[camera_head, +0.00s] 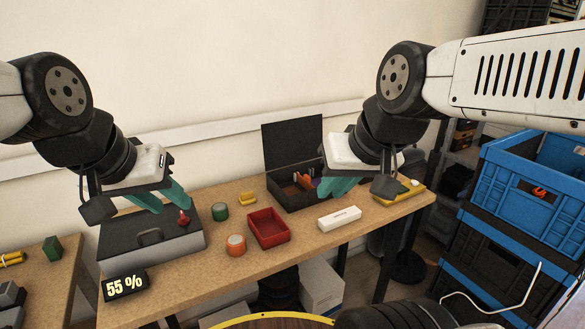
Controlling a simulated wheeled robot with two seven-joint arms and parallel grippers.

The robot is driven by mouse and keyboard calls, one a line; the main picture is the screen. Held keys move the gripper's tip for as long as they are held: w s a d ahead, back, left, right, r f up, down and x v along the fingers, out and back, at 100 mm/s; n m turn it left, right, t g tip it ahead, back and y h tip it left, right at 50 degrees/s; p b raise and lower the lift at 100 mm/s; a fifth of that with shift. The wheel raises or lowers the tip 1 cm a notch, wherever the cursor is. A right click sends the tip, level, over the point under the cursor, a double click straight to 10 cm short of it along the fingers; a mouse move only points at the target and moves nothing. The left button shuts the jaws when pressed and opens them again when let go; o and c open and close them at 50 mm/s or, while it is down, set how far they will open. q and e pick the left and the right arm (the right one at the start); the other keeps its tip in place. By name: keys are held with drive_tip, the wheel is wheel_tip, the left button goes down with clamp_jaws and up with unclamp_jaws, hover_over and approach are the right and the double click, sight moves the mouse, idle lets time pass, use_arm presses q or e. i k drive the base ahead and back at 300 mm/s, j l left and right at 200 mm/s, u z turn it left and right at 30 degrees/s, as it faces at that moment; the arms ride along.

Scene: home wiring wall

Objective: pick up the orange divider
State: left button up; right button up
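What looks like the orange divider (302,180) is a small upright orange piece inside the open black case (283,196) at the back middle of the table. My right gripper (333,190), with teal fingers, hangs just right of and in front of the case, partly covering its right side. The finger gap there is not clear. My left gripper (167,207), also teal-fingered, is open and empty above the closed grey case (150,245) at the left. A small red piece (183,217) shows by its fingertips.
A red tray (268,228), a white box (339,217), an orange-white roll (236,245), a green roll (220,211) and a yellow piece (247,199) lie on the wooden table (205,284). Blue crates (520,190) stand at right. The case's raised lid (292,145) stands behind it.

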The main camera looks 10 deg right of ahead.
sight(305, 182)
drive_tip(key=i+l+u, duration=0.15)
drive_tip(key=l, duration=0.15)
drive_tip(key=i+l+u, duration=0.15)
drive_tip(key=l, duration=0.15)
drive_tip(key=i+l+u, duration=0.15)
drive_tip(key=l, duration=0.15)
drive_tip(key=i+l+u, duration=0.15)
drive_tip(key=l, duration=0.15)
drive_tip(key=k, duration=0.05)
